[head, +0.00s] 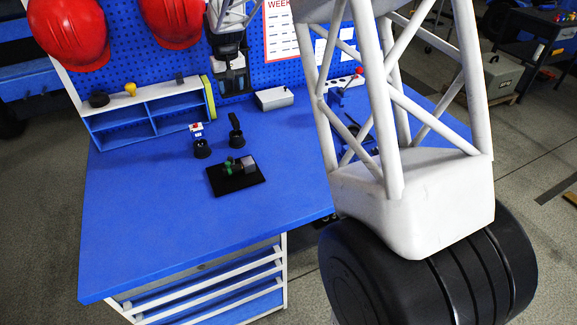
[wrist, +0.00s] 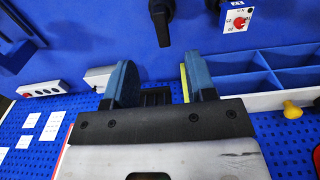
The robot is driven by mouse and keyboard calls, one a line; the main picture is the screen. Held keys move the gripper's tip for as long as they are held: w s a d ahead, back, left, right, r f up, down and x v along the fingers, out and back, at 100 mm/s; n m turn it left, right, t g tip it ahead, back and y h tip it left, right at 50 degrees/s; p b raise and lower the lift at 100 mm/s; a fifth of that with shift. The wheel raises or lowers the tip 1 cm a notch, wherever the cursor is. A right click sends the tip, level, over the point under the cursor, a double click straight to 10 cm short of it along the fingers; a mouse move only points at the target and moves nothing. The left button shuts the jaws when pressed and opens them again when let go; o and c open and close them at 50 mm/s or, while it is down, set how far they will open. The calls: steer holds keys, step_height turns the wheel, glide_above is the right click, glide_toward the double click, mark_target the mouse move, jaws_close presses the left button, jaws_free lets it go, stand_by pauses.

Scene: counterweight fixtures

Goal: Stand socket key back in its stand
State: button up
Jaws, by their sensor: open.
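My gripper (head: 232,82) hangs near the back of the blue bench, in front of the pegboard. In the wrist view its two blue-padded fingers (wrist: 160,84) are apart, with nothing between them. A dark upright piece with a narrow top and wider foot (head: 236,131) stands on the bench, and shows beyond the fingers in the wrist view (wrist: 161,20). Left of it is a round black holder (head: 202,149) by a small white panel with a red knob (head: 197,129). A black plate (head: 238,187) carries a green part and a grey block. I cannot tell which piece is the socket key or its stand.
A blue compartment shelf (head: 140,122) stands at the back left, a grey box (head: 274,98) at the back, right of my gripper. Red helmets (head: 68,32) hang on the pegboard. The bench's front left is clear.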

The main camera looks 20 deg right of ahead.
steer(key=s+r, duration=0.4)
steer(key=s, duration=0.3)
steer(key=s+r, duration=0.4)
steer(key=s, duration=0.3)
steer(key=s+a+f+t, duration=0.1)
steer(key=s+a+t, duration=0.1)
steer(key=s, duration=3.4)
steer(key=shift+s+a, duration=0.15)
steer(key=shift+s, duration=0.25)
